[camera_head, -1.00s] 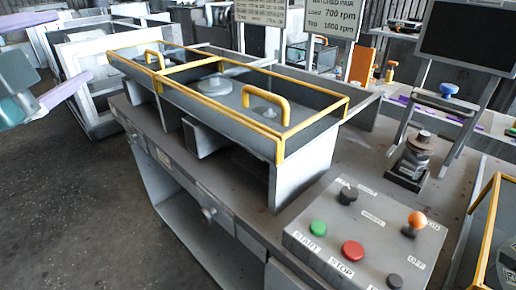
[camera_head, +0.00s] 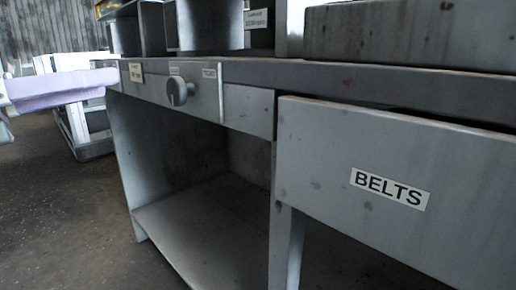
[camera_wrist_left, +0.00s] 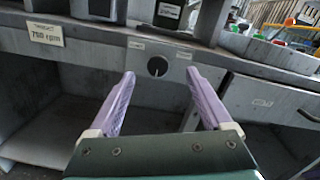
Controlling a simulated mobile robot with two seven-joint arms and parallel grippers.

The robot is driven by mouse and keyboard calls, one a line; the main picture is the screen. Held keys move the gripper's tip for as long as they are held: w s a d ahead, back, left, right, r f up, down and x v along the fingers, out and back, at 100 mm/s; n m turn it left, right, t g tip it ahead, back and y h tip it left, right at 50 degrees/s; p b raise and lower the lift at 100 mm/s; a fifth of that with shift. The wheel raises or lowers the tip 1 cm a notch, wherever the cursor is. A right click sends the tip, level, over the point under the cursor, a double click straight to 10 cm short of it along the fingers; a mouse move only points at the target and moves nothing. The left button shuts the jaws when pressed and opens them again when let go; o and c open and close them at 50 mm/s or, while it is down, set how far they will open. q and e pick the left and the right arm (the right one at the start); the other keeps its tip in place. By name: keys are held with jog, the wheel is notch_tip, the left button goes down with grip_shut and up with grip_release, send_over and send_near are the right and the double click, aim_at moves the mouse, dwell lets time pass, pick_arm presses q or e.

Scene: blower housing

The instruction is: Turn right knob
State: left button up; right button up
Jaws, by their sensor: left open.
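A dark round knob (camera_head: 178,91) sits on the grey front panel of the bench, with small labels above it. It also shows in the left wrist view (camera_wrist_left: 158,67), with a light pointer mark near its lower edge. My left gripper (camera_wrist_left: 160,75) has two purple fingers spread wide, with nothing between them. In that view the knob appears between the fingertips but lies farther off, apart from them. In the head view a purple finger of it (camera_head: 62,86) shows at the left edge, left of the knob. My right gripper is not in view.
A grey drawer front labelled BELTS (camera_head: 390,188) is right of the knob. An open shelf bay (camera_head: 190,200) lies below it. A 700 rpm label (camera_wrist_left: 46,34) is left of the knob in the wrist view.

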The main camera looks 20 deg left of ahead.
aim_at(173, 94)
pick_arm(q)
jog(key=shift+m+g, duration=0.4)
jog(key=x, duration=0.3)
jog(key=f+x, duration=0.1)
jog(key=x, duration=0.2)
jog(key=f+b+x, duration=0.1)
jog(key=x, duration=0.3)
jog(key=shift+s+f, duration=0.1)
jog(key=shift+f, duration=0.05)
grip_shut()
